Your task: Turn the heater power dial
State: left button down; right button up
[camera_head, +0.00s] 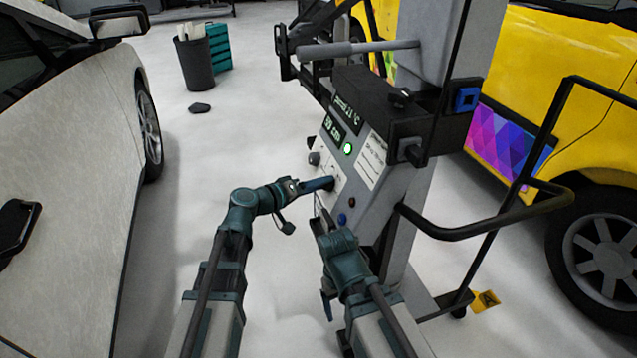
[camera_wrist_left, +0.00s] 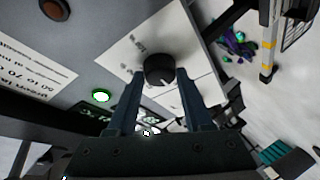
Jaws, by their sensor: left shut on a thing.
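The grey control panel (camera_head: 345,175) of the heater stand faces left in the head view. My left gripper (camera_head: 328,183) reaches its front face from the left. In the left wrist view, a round black dial (camera_wrist_left: 158,70) with a pale pointer mark sits on a white label plate. The fingers of my left gripper (camera_wrist_left: 160,76) are shut on this dial, one on each side. In the head view, the gripper hides this dial; another dark knob (camera_head: 314,158) shows above it. My right gripper (camera_head: 321,222) is beside the panel's lower part; its finger gap is unclear.
A green light (camera_head: 347,148) glows below the displays (camera_head: 333,128). A black handle rail (camera_head: 480,228) juts right. A white car (camera_head: 70,170) stands left, a yellow vehicle (camera_head: 560,80) right.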

dwell(0.4)
pick_arm(q)
jog(key=shift+c, duration=1.5)
grip_release()
jog(key=p+v, duration=0.3)
jog(key=v, duration=1)
jog(key=shift+s+a, duration=0.2)
jog(key=shift+s, duration=0.1)
